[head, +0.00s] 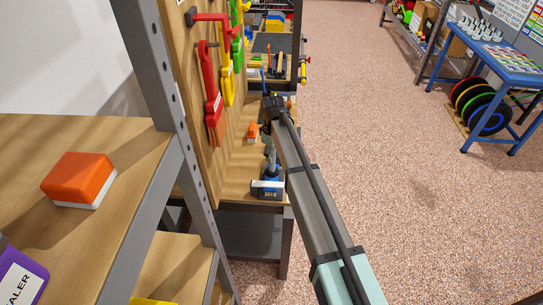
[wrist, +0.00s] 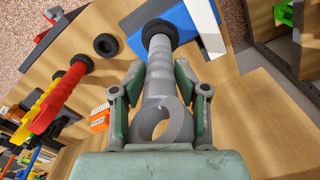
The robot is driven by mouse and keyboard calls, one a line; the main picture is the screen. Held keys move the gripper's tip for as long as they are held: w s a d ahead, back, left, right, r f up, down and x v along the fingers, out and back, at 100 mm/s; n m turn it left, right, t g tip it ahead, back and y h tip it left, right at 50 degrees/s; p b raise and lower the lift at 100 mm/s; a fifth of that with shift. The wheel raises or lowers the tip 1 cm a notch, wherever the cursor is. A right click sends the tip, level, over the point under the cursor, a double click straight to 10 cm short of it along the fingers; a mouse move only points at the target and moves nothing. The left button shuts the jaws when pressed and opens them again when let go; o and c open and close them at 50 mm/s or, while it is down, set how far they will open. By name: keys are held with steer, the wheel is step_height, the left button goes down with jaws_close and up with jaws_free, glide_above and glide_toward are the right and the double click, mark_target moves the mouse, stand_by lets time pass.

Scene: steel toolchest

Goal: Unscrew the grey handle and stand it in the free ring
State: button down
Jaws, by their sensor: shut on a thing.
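The grey handle (wrist: 160,85) fills the middle of the wrist view, with a round eye at its near end. A black collar (wrist: 159,30) surrounds its far end, in front of a blue block (wrist: 188,25); whether the threads are engaged cannot be seen. My gripper (wrist: 159,72) has its fingers closed on both sides of the handle. In the head view my gripper (head: 272,104) is dark and small above the bench, and the handle cannot be made out. An empty black ring (wrist: 106,45) lies left of the handle. A red handle (wrist: 67,80) stands in another black ring.
A yellow handle (wrist: 45,103) and an orange-and-white box (wrist: 99,118) are left of my gripper in the wrist view. The head view shows a blue labelled device (head: 268,188) on the bench and red tools (head: 211,90) on the upright board.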

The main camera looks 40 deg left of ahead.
steer(key=shift+w+r+p, duration=0.1)
steer(key=shift+r+p, duration=0.2)
steer(key=shift+r, duration=0.1)
steer(key=shift+r+p, duration=0.6)
steer(key=shift+r, duration=0.8)
steer(key=shift+r, duration=0.1)
steer(key=shift+r+p, duration=0.3)
steer(key=shift+r, duration=0.25)
step_height(320, 180, up, 4)
steer(key=shift+f+p, duration=0.15)
steer(key=shift+p, duration=0.75)
steer(key=w+a+f+b, duration=0.1)
steer(key=w+a+f, duration=0.1)
steer(key=w, duration=0.3)
steer(key=w+a+f+b, duration=0.1)
steer(key=w+f, duration=0.3)
steer(key=w, duration=0.2)
steer(key=shift+a, duration=0.35)
steer(key=shift+s+f, duration=0.1)
